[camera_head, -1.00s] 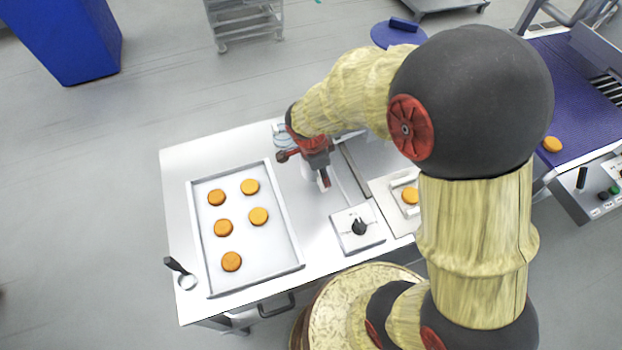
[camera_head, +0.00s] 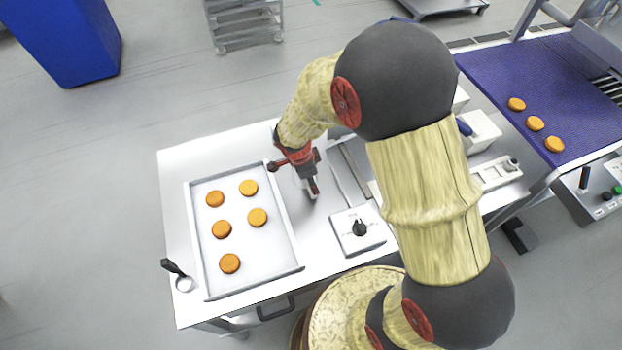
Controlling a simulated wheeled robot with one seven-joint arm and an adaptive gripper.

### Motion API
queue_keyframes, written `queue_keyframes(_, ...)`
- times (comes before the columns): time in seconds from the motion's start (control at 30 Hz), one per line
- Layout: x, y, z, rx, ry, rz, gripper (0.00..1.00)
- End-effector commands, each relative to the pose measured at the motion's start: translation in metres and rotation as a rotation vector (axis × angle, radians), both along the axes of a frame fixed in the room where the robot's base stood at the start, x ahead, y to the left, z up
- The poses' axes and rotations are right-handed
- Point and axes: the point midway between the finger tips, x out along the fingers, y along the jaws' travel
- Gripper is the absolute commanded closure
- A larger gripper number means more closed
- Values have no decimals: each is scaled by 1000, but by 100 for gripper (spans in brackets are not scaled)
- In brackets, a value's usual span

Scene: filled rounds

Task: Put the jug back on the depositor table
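The depositor table (camera_head: 178,215) is the pale steel table at the centre. My gripper (camera_head: 313,190) points down over it, between the tray and the knob box. A small whitish shape (camera_head: 298,180) shows beside its fingers; I cannot tell whether it is part of the jug. No jug is clearly visible, and my wrist and arm hide the area behind. The fingers are small and partly covered, so I cannot tell whether they are open or shut on something.
A tray (camera_head: 211,289) with several orange rounds is on the left of the table. A black-handled round tool (camera_head: 176,272) lies at the front left corner. A knob box (camera_head: 345,242) sits right of the tray. A blue conveyor (camera_head: 560,90) with three rounds stands at the right.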

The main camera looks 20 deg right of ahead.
Motion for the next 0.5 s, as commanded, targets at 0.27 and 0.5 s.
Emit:
queue_keyframes(0.27, 0, 0, -3, 0, 1, 0, 46)
queue_keyframes(0.5, 0, 0, -3, 0, 1, 0, 34)
